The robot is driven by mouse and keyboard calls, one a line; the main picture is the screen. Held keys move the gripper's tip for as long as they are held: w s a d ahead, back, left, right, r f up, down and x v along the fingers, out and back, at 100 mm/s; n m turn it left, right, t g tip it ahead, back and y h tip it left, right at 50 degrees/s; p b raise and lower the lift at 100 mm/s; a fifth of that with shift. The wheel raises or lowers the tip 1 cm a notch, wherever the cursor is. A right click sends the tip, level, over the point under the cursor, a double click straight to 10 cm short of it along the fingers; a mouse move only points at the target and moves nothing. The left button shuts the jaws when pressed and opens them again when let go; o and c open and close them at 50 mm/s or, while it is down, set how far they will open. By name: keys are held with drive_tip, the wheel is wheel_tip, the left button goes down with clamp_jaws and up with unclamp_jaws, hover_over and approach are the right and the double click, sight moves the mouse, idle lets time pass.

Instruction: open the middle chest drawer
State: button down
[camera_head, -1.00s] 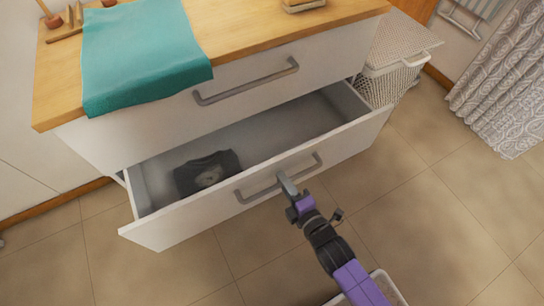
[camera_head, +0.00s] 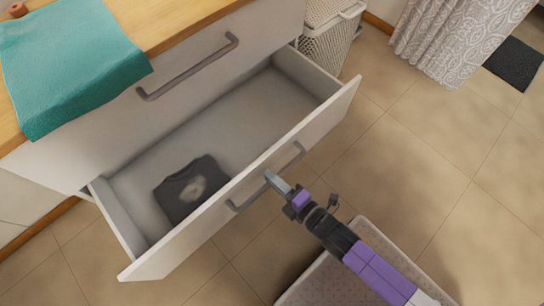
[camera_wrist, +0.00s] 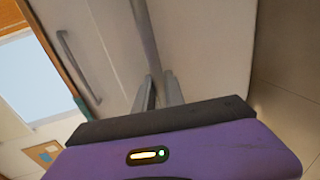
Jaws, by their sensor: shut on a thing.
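The chest is white with a wooden top. Its open drawer (camera_head: 306,136) is pulled well out below a closed drawer front (camera_head: 212,78) with its own grey bar handle (camera_head: 188,68). A folded dark garment with a pale print (camera_head: 192,189) lies inside the open drawer. My gripper (camera_head: 272,178) is shut on the grey bar handle (camera_head: 238,203) of the open drawer, near the handle's middle. In the wrist view the fingers (camera_wrist: 158,92) reach to the drawer front; the grip itself is partly hidden there.
A teal cloth (camera_head: 70,68) hangs over the wooden top's edge. A white wicker basket (camera_head: 328,40) stands beyond the chest, near a patterned curtain (camera_head: 440,35). A shallow pale bin or basket (camera_head: 320,283) sits on the floor below my arm.

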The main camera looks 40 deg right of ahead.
drive_tip(key=c, duration=1.4)
unclamp_jaws()
drive_tip(key=s+r, duration=0.1)
drive_tip(key=s, duration=0.6)
drive_tip(key=shift+s+r+p, duration=0.25)
drive_tip(key=shift+s+p, duration=0.05)
drive_tip(key=shift+p, duration=0.05)
drive_tip(key=s+r+m+p, duration=0.3)
drive_tip(key=r+m, duration=0.3)
drive_tip(key=r, duration=0.5)
drive_tip(key=s+r+m+p, duration=0.3)
drive_tip(key=r+m+p, duration=0.2)
drive_tip(key=r, duration=0.6)
drive_tip(key=s+r+m+g+p, duration=0.1)
drive_tip(key=s+r+m+p, duration=0.2)
drive_tip(key=r+m, duration=0.4)
wheel_tip(320, 180, up, 5)
drive_tip(key=shift+s+f+p, duration=0.2)
drive_tip(key=shift+s+p, duration=0.05)
drive_tip(key=shift+p, duration=0.45)
